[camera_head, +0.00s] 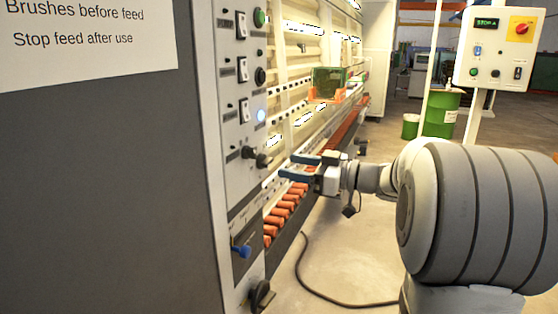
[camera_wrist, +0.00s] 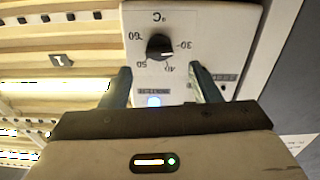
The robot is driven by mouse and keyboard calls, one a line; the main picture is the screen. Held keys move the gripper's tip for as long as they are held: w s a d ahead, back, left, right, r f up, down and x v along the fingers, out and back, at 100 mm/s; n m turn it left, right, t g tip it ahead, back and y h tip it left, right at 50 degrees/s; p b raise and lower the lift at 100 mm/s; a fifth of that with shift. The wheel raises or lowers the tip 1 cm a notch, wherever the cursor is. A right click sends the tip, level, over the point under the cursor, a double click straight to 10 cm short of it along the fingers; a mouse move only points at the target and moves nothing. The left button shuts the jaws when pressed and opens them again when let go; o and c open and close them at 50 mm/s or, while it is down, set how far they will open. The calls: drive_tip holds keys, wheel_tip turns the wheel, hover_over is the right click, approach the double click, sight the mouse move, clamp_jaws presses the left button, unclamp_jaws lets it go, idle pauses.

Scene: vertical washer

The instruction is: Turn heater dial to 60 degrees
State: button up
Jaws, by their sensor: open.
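The heater dial (camera_wrist: 160,47) is a black knob on a pale panel, marked °C with 30, 40, 50 and 60 around it, upside down in the wrist view. Its small white mark seems to point between 30 and 40, but it is too small to be sure. In the head view the dial (camera_head: 262,160) sticks out of the panel's lower part. My gripper (camera_head: 287,165) has its blue-grey fingers apart and empty, a short way from the dial. In the wrist view the gripper's fingertips (camera_wrist: 160,68) lie either side below the knob, not visibly touching it.
The control panel (camera_head: 228,70) carries switches, a green button (camera_head: 259,17) and a lit blue lamp (camera_head: 260,115) above the dial. A blue-handled valve (camera_head: 241,251) sits lower down. Orange rollers (camera_head: 280,215) run beside the panel. A cable (camera_head: 320,292) lies on the floor.

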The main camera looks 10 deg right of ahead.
sight(270, 162)
drive_tip(key=shift+p+x, duration=0.55)
drive_tip(key=shift+x, duration=1.85)
drive_tip(key=shift+c, duration=0.2)
